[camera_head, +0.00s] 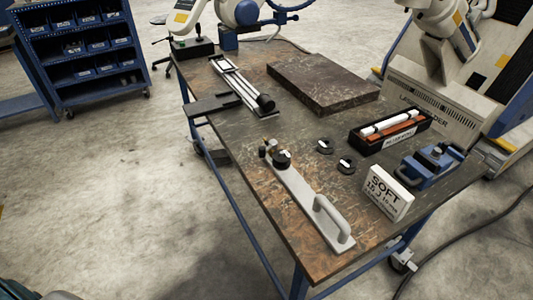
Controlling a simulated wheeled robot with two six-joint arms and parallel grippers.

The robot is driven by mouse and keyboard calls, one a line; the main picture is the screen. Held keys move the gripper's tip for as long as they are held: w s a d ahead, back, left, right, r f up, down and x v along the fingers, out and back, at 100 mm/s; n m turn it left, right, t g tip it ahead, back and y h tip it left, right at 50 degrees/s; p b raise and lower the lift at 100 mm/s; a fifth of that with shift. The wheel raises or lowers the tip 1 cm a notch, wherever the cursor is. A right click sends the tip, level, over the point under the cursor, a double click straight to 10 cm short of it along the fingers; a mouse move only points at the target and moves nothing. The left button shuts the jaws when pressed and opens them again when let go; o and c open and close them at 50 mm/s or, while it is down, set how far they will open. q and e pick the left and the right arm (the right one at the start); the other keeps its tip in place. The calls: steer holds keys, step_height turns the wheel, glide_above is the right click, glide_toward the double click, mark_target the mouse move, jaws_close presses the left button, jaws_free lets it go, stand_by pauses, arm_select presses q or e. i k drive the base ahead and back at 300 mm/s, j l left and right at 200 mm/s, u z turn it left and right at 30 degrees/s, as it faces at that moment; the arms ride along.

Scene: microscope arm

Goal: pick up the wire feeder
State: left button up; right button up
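I cannot tell for sure which thing is the wire feeder. A long pale bar (297,192) with a raised grip handle (330,215) at its near end and dark knobs (281,159) at its far end lies along the front left part of the table. A long slide-like device (238,83) with pale rails and a black round end lies farther back at the left edge. An open black case (390,130) holds white and orange rods at the right. No gripper can be made out in the head view.
The worktable (225,129) also bears a dark slab (322,84), two small black rings (325,146), a blue vise-like device (430,164) and a white block (388,193) lettered "SOFT". A large welder (440,100) stands behind, right.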

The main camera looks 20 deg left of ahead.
mark_target(332, 228)
steer(key=z, duration=0.3)
steer(key=j+z, duration=0.35)
steer(key=i+j+z, duration=0.1)
steer(key=j+z, duration=0.6)
steer(key=j, duration=0.5)
steer(key=k+j+z, duration=0.1)
steer(key=j, duration=0.4)
steer(key=k+j, duration=0.15)
steer(key=j, duration=0.35)
steer(key=i+z, duration=0.05)
